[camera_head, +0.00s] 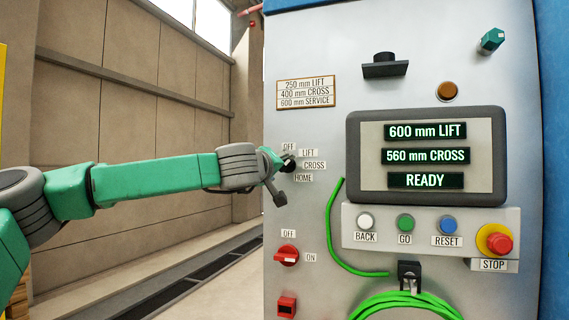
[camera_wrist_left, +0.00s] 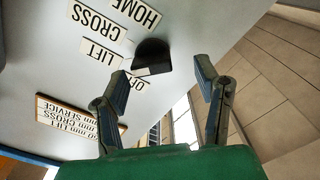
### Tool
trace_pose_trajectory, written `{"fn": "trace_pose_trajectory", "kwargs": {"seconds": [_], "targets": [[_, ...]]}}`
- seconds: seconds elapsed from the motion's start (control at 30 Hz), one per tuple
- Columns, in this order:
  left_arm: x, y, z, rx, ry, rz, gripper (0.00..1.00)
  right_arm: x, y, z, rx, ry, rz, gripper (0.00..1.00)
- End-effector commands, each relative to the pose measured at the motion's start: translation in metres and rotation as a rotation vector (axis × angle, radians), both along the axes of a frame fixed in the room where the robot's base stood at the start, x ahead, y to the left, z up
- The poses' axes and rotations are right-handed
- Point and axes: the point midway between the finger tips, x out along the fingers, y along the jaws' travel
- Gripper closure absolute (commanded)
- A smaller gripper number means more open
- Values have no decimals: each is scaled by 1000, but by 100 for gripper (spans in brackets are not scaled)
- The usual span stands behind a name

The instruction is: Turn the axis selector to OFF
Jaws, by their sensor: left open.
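The axis selector is a small black knob (camera_head: 291,165) on the grey panel, ringed by the labels OFF, LIFT, CROSS and HOME. In the left wrist view the black knob (camera_wrist_left: 152,56) shows as a dark rounded block just beyond the fingertips. Which label it points at I cannot tell. The OFF label (camera_wrist_left: 134,82) is partly hidden behind a finger. My left gripper (camera_wrist_left: 163,80) is open, with its two fingers on either side of the knob's near edge and nothing between them. In the head view my left gripper (camera_head: 279,172) partly covers the selector. My right gripper is not in view.
Below the selector is a red OFF/ON switch (camera_head: 287,255). To the right are a screen (camera_head: 427,155) reading READY, several push buttons and a red STOP button (camera_head: 498,243). A green cable (camera_head: 335,235) hangs beside the selector. A label plate (camera_head: 306,92) is above.

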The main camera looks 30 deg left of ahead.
Motion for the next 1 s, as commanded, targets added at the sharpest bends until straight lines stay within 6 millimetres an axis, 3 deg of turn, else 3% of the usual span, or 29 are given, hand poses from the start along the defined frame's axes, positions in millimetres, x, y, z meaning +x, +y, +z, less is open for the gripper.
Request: {"fn": "trace_pose_trajectory", "kwargs": {"seconds": [0.2,0.57,0.73,1.0], "targets": [[25,1,2,4,0,0,43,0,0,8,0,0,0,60],[31,7,0,1,0,-1,43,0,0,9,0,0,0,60],[31,7,0,1,0,-1,93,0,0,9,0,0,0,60],[31,10,1,-3,-2,4,93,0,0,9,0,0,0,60]]}}
